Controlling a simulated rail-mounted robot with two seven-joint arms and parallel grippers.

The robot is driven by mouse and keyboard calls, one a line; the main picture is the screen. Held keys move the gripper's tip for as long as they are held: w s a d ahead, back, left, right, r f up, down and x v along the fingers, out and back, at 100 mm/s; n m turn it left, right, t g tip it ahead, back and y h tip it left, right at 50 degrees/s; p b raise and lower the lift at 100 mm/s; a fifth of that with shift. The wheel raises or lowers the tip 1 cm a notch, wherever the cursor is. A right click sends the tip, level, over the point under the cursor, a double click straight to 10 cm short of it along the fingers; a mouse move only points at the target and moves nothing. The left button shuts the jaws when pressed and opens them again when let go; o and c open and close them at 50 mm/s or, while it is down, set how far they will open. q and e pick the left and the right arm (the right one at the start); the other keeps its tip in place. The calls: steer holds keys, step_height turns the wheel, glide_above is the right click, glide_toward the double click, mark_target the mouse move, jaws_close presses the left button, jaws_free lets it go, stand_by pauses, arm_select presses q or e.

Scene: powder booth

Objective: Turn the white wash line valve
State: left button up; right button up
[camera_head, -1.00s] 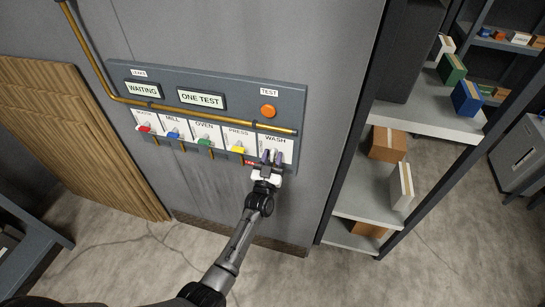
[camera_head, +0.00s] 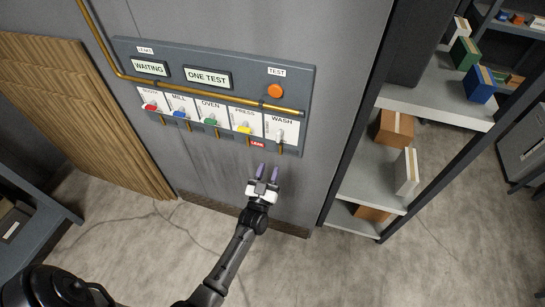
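The white wash line valve (camera_head: 280,135) is at the right end of the valve row, under the WASH label (camera_head: 282,121). Its small handle looks white; its exact angle is hard to tell. My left gripper (camera_head: 267,173) is below the panel, apart from the valve, a little down and left of it in the picture. My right gripper is not in view.
The row also has red (camera_head: 150,107), blue (camera_head: 180,114), green (camera_head: 210,121) and yellow (camera_head: 243,128) valves. A red LEAK tag (camera_head: 257,143) is between PRESS and WASH. Displays read WAITING (camera_head: 150,67) and ONE TEST (camera_head: 207,77). An orange TEST button (camera_head: 275,90) is above. Shelves (camera_head: 430,95) stand right.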

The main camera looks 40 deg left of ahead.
arm_select(q)
steer(key=shift+v, duration=1.05)
